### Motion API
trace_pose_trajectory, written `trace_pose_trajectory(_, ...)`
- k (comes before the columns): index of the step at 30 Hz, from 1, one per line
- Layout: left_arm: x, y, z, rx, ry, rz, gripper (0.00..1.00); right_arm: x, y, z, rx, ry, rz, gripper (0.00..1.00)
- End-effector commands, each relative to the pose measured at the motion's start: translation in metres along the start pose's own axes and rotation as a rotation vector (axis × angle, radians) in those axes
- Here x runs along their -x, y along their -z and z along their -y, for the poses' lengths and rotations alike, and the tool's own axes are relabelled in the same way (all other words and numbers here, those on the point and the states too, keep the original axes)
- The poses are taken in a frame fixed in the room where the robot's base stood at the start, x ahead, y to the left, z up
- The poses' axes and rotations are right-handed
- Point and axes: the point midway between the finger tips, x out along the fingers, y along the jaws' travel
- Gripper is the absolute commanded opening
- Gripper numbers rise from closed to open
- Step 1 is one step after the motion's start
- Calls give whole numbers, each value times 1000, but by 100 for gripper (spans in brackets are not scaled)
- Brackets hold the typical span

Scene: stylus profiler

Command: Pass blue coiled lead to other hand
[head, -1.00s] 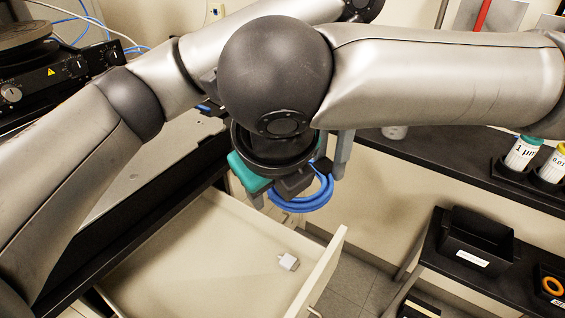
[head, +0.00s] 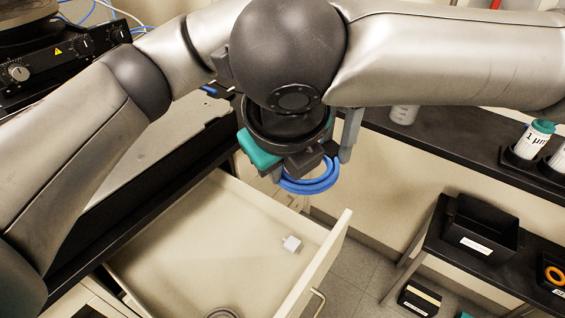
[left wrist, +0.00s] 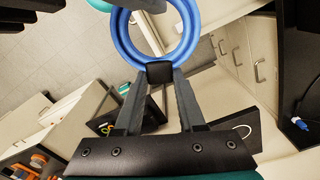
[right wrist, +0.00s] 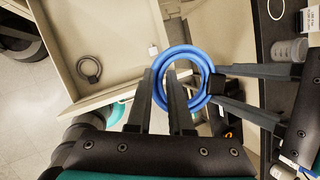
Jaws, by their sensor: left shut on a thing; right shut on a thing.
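The blue coiled lead (head: 312,184) hangs between my two grippers, above the open drawer's right end. It is a ring with a black block (left wrist: 160,72) on its rim. My left gripper (left wrist: 160,74) is shut on the lead at this block. My right gripper (right wrist: 163,76) is shut on the opposite side of the blue ring (right wrist: 204,65), a finger on each side of its rim. In the head view my arm's dark joint hides most of both grippers.
The open drawer (head: 170,255) holds a small white block (head: 291,243) and a grey ring (right wrist: 90,69). A black bin (head: 480,232) and an orange ring (head: 553,275) are on the lower shelf at right. Labelled bottles (head: 533,140) stand on the dark bench.

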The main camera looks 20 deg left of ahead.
Motion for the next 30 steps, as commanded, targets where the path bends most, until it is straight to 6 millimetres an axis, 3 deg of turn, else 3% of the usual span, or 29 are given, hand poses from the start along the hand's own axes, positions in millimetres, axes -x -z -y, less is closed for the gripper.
trace_pose_trajectory(2,2,3,-1,0,-1,-16,0,1,0,-7,11,-18,2,0)
trace_pose_trajectory(3,2,3,-1,0,-1,-17,41,1,0,-7,11,-19,2,0)
trace_pose_trajectory(12,1,2,-1,0,-1,-10,74,0,0,-4,7,-12,2,0)
trace_pose_trajectory(22,6,2,0,0,1,-9,74,0,0,-3,5,-9,2,0)
trace_pose_trajectory(30,46,2,0,1,3,-11,74,0,0,-3,5,-8,2,0)
